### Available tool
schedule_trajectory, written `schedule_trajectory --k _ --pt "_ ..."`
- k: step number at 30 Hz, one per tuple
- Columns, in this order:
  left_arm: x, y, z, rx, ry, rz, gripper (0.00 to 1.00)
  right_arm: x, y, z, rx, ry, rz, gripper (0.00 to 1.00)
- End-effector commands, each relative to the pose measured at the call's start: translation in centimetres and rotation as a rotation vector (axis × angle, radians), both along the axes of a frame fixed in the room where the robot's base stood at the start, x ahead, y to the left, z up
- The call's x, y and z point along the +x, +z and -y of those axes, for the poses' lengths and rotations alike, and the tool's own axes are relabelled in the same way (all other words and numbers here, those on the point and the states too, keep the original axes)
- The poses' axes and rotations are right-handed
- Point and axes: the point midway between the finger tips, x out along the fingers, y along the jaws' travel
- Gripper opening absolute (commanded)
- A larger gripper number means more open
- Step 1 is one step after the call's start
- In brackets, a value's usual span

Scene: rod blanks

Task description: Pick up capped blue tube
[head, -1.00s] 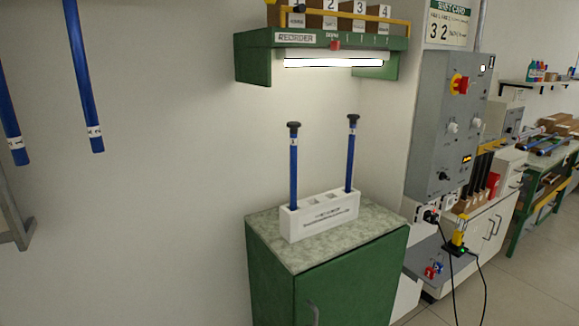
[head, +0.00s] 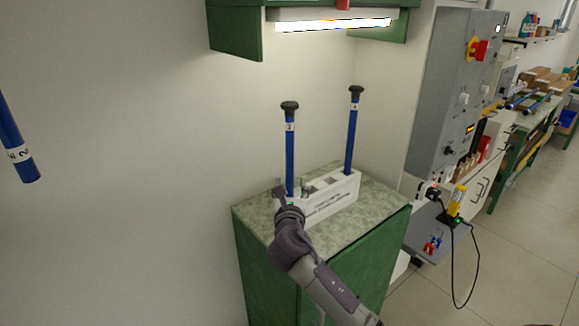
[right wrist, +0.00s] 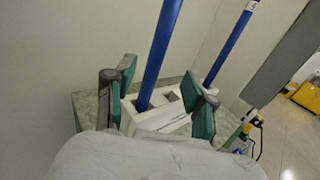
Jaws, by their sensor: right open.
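Two blue tubes with black caps stand upright in a white block rack (head: 333,203) on the green cabinet's top. The left capped tube (head: 290,150) carries a white label below its cap; the right capped tube (head: 352,130) stands at the rack's far end. My right gripper (head: 291,194) is at the lower part of the left tube. In the right wrist view its green-padded fingers (right wrist: 165,100) are spread, with the left tube (right wrist: 158,55) between them and the right tube (right wrist: 228,45) beyond the right finger. My left gripper is not in view.
The cabinet top (head: 378,203) has free room around the rack. A lit shelf (head: 235,32) hangs above. A grey control box (head: 447,90) is on the right. Another blue tube (head: 15,145) hangs at the far left.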

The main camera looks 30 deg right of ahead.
Motion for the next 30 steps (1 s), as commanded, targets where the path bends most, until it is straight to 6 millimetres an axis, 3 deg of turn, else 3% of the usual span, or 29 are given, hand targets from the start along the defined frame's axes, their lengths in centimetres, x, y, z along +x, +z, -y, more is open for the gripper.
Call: schedule_trajectory --k 5,14,19,29,30 --pt "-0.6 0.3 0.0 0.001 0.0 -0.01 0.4 2.4 0.0 1.6 0.002 0.0 -0.001 0.55" --pt "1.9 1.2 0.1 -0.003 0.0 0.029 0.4 4.6 0.1 3.1 0.004 0.0 -0.001 0.55" --pt "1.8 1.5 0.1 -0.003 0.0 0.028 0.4 6.7 -0.1 4.4 0.005 0.0 0.0 0.55" --pt "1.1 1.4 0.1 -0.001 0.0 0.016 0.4 7.4 -0.2 4.8 0.004 0.003 0.001 0.55" --pt "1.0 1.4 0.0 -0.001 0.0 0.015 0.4 7.4 -0.2 4.8 0.004 0.003 0.001 0.51"
